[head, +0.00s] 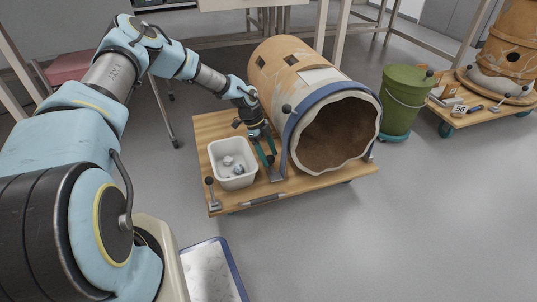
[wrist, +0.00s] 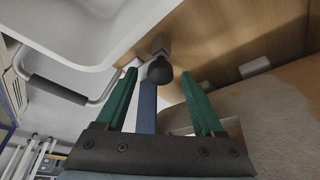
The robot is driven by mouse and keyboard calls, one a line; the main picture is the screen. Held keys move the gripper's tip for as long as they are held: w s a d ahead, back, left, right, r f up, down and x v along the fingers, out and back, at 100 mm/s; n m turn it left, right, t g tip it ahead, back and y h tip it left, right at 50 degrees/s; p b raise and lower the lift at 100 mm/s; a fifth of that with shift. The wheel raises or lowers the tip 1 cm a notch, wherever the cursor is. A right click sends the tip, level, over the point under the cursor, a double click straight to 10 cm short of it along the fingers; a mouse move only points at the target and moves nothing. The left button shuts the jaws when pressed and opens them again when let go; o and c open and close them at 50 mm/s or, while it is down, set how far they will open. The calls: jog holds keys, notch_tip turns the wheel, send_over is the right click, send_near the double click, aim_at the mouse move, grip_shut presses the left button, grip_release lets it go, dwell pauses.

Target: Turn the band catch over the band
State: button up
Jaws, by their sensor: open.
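A large tan vessel (head: 290,65) lies on its side, its broken mouth facing forward. A blue band (head: 293,131) runs around it near the mouth. A black knob (head: 287,108) shows on the band's upper left. My gripper (head: 268,154) is low beside the vessel's left side, between it and the white tub. In the wrist view its green fingers (wrist: 160,90) are open around a blue bar (wrist: 147,105) with a black ball (wrist: 160,70) at its far end. The bar looks like the band catch; I cannot tell whether the fingers touch it.
The white tub (head: 216,152) holds several pale pieces, close left of my gripper; its wall also shows in the wrist view (wrist: 85,45). Both stand on a wooden cart (head: 330,180) with a knobbed post (head: 209,181). A green bucket (head: 403,105) stands right.

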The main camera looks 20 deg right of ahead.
jog(key=shift+r, duration=0.1)
jog(key=p+v, duration=0.3)
jog(key=v, duration=0.7)
jog(key=shift+r, duration=0.25)
jog(key=shift+a, duration=0.1)
